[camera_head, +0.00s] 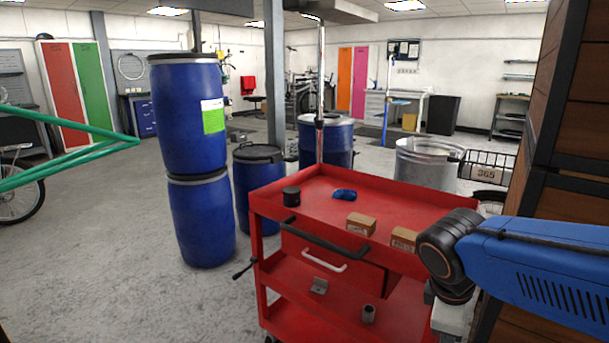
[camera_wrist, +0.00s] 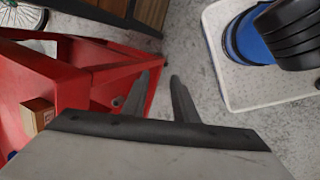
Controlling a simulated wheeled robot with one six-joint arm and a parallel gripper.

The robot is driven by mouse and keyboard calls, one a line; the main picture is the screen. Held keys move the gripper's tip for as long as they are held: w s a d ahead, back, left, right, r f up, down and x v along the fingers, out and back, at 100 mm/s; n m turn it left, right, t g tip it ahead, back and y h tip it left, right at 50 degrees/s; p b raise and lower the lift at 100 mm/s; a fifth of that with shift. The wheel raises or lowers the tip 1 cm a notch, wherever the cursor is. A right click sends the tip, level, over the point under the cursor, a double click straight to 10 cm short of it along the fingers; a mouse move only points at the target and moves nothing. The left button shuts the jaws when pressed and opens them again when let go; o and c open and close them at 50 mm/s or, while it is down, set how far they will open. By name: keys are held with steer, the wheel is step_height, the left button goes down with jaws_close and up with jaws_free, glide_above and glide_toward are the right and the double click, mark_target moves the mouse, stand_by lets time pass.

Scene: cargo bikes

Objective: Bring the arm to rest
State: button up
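My gripper (camera_wrist: 160,78) shows in the wrist view with its two dark fingers apart and nothing between them. It is open and empty. In that view the red cart (camera_wrist: 105,52) lies to the left of the fingers and bare floor shows beyond them. In the head view my blue arm (camera_head: 545,262) reaches in from the right edge, in front of the cart's right end. The fingers are not clearly visible there.
The red cart (camera_head: 325,193) carries a black cup (camera_head: 291,196), a blue item (camera_head: 344,194) and two small cardboard boxes (camera_head: 361,224). Stacked blue barrels (camera_head: 190,115) stand behind left. A wooden-panelled shelf (camera_head: 575,130) rises close on the right. The left floor is mostly clear.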

steer(key=s+m+t+y, duration=0.1)
steer(key=s+m, duration=0.1)
steer(key=m, duration=0.2)
steer(key=s+m+t+y, duration=0.1)
steer(key=s+m, duration=0.1)
steer(key=m, duration=0.2)
steer(key=s+r+m+y, duration=0.1)
steer(key=m, duration=0.2)
steer(key=shift+s+d+m+t, duration=0.3)
steer(key=shift+s+m+t, duration=0.1)
